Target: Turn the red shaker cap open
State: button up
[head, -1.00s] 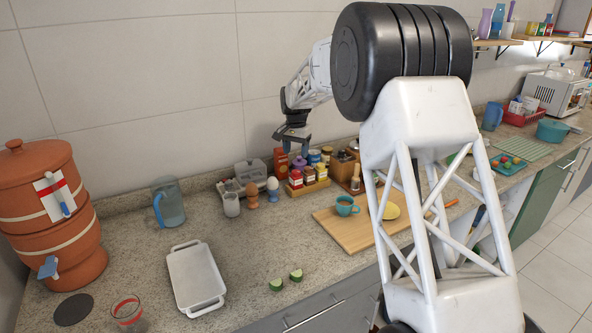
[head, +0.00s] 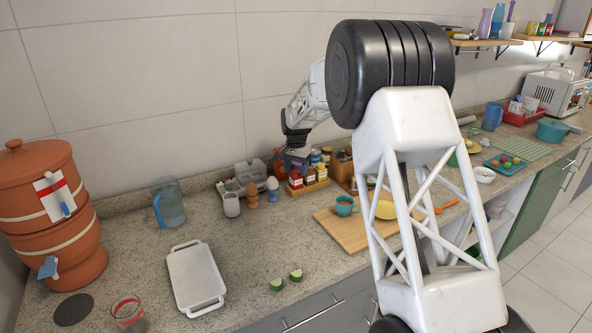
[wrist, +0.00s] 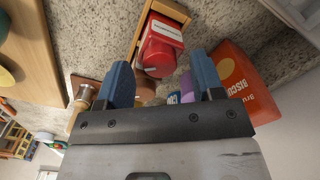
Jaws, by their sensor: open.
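The red shaker with its cap (wrist: 159,56) shows in the wrist view, in a wooden rack (wrist: 139,28), just beyond and between my fingertips. In the head view the red shaker (head: 296,181) stands at the left front of the wooden spice rack. My gripper (wrist: 162,84) is open, with its two blue fingers apart and pointing down toward the rack. No contact with the cap can be made out. In the head view my gripper (head: 297,155) hangs over the back of the rack, partly merged with the jars.
An orange box (wrist: 240,75) stands close beside one finger. Several other jars crowd the rack. A wooden board (head: 345,232) with a teal cup (head: 346,206) lies to the right. Egg cups with eggs (head: 252,194) stand to the left. The front counter is mostly clear.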

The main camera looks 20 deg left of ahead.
jog(key=shift+f, duration=0.3)
jog(key=c, duration=0.9)
jog(key=shift+c, duration=0.2)
jog(key=shift+n, duration=0.3)
jog(key=n, duration=0.5)
jog(key=shift+n, duration=2.5)
